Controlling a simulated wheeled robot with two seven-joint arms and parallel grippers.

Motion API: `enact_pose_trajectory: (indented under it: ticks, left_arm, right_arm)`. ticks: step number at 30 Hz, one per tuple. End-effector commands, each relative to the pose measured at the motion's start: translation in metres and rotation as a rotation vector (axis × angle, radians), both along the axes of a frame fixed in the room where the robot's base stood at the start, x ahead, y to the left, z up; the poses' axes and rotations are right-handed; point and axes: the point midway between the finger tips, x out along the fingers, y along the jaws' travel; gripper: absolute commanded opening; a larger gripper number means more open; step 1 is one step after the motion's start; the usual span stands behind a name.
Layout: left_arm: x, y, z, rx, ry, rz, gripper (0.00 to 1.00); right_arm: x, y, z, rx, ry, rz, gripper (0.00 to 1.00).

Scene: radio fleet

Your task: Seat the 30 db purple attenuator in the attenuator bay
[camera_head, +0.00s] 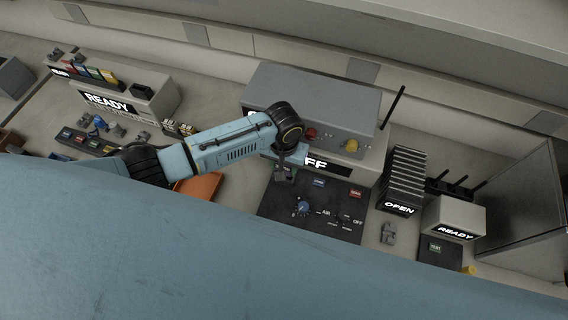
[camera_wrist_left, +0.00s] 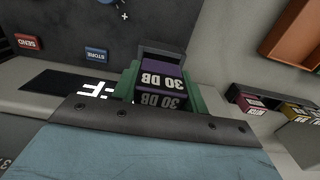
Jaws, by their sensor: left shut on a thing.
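The purple attenuator (camera_wrist_left: 163,76), marked 30 DB in white, is between the two green fingers of my left gripper (camera_wrist_left: 165,92) in the left wrist view. The gripper is shut on it. A dark grey open-topped housing (camera_wrist_left: 162,53), which looks like the attenuator bay, is at the attenuator's far end; I cannot tell how deep the attenuator sits in it. In the head view my left gripper (camera_head: 287,166) points down at the upper left of the dark control panel (camera_head: 275,222), and the attenuator is hidden there. My right gripper is not in view.
The grey radio box (camera_head: 320,98) with red and yellow knobs stands behind the panel. SEND (camera_wrist_left: 27,41) and STORE (camera_wrist_left: 96,54) buttons are close by. An orange tray (camera_head: 200,187) is left of the panel. A black stack marked OPEN (camera_head: 403,178) stands to the right.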

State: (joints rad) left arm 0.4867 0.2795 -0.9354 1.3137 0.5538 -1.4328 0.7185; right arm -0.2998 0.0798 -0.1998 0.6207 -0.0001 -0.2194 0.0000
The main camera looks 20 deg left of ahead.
Motion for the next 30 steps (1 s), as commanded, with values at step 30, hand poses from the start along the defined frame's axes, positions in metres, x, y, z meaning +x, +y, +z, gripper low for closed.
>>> enact_pose_trajectory:
  ticks: [30]
  left_arm:
    - [-0.0001, 0.0001, 0.0001, 0.000, 0.000, 0.000, 0.16]
  right_arm:
    - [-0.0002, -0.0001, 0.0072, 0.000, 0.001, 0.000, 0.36]
